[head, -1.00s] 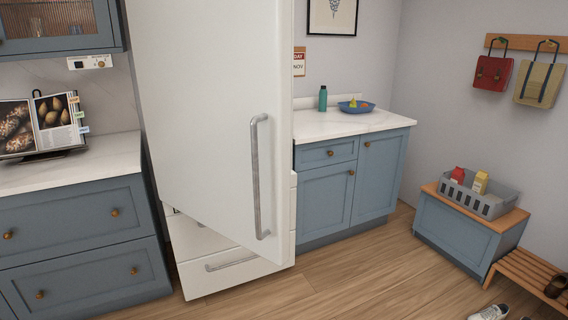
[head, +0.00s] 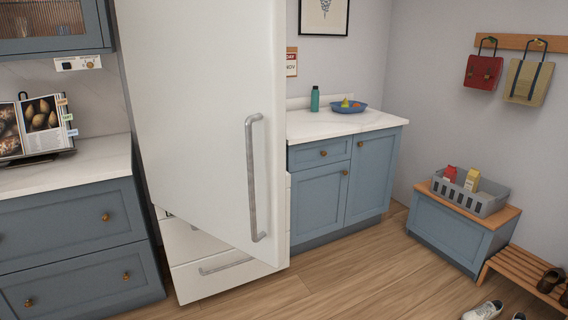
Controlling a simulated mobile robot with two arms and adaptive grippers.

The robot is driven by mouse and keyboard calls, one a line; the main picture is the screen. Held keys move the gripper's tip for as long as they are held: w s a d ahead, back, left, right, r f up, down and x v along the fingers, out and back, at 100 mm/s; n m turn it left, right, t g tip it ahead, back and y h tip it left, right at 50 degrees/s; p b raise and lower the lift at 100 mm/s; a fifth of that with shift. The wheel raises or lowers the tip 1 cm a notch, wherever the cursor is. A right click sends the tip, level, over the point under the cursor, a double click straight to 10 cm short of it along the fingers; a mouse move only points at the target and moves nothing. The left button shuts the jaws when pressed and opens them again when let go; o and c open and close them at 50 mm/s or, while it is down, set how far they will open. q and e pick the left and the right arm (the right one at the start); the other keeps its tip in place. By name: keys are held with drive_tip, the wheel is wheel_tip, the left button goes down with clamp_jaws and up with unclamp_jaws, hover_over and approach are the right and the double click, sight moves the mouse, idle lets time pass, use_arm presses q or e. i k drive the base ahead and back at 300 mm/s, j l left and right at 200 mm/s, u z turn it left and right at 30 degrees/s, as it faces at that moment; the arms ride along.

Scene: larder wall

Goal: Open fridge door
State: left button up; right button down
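The white fridge door (head: 200,110) fills the middle of the head view. It stands ajar: its lower edge slants out in front of the white drawers (head: 225,270) below. Its long grey vertical handle (head: 252,178) is near the right edge of the door. The door hides the inside of the upper compartment. Neither of my grippers is in view, and nothing touches the handle.
Blue drawers and a counter with an open book (head: 38,125) stand on the left. A blue cabinet (head: 345,185) adjoins the fridge on the right. A bench with a grey crate (head: 468,195) and shoes (head: 485,310) are farther right. The wooden floor between is clear.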

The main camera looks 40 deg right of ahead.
sight(207, 79)
drive_tip(key=l, duration=0.45)
drive_tip(key=k+l+u, duration=0.1)
drive_tip(key=l, duration=0.4)
drive_tip(key=k+l, duration=0.1)
drive_tip(key=l, duration=0.35)
drive_tip(key=l+u, duration=0.1)
drive_tip(key=l, duration=0.4)
